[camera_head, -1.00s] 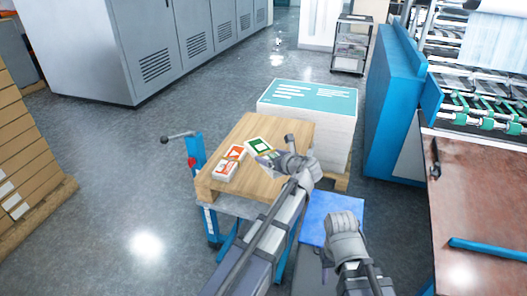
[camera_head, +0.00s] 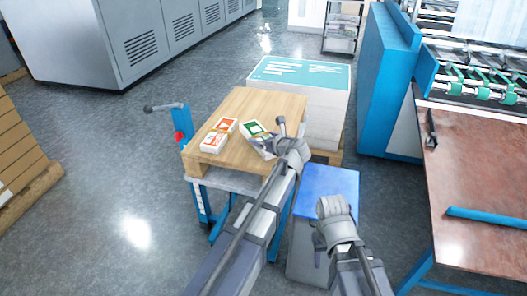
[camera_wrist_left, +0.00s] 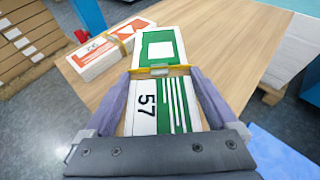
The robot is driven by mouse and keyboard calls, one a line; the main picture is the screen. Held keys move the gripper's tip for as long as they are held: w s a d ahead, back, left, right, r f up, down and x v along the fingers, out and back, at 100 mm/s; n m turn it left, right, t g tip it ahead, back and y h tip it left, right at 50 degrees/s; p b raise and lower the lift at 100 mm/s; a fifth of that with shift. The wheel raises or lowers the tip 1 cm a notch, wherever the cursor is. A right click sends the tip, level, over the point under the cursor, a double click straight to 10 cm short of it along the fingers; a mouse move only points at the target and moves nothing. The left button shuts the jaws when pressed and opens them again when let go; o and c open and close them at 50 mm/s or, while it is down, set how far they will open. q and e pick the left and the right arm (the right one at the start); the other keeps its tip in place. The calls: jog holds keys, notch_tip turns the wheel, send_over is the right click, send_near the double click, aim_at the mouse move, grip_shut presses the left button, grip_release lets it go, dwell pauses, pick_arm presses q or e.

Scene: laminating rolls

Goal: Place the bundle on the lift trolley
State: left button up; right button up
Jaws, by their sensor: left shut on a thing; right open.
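A green-and-white bundle (camera_wrist_left: 158,46) with a yellow band and the number 57 is between the fingers of my left gripper (camera_wrist_left: 160,72), which is shut on it. In the head view the bundle (camera_head: 254,129) is at the right part of the wooden top of the lift trolley (camera_head: 262,101). I cannot tell whether it touches the wood. An orange-and-white bundle (camera_head: 219,134) lies on the wood to its left. My left gripper (camera_head: 272,146) partly hides the green bundle.
A tall stack of teal-topped sheets (camera_head: 322,108) stands on a pallet just behind the trolley. A blue-topped surface (camera_head: 330,188) is at its right. A brown worktable (camera_head: 480,185) and a blue machine (camera_head: 388,85) are further right.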

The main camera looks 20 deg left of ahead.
pick_arm(q)
notch_tip(320, 180, down, 4)
jog(key=b, duration=0.3)
jog(key=shift+r+b, duration=0.2)
jog(key=shift+b, duration=0.15)
jog(key=shift+f, duration=0.15)
jog(key=o, duration=1.4)
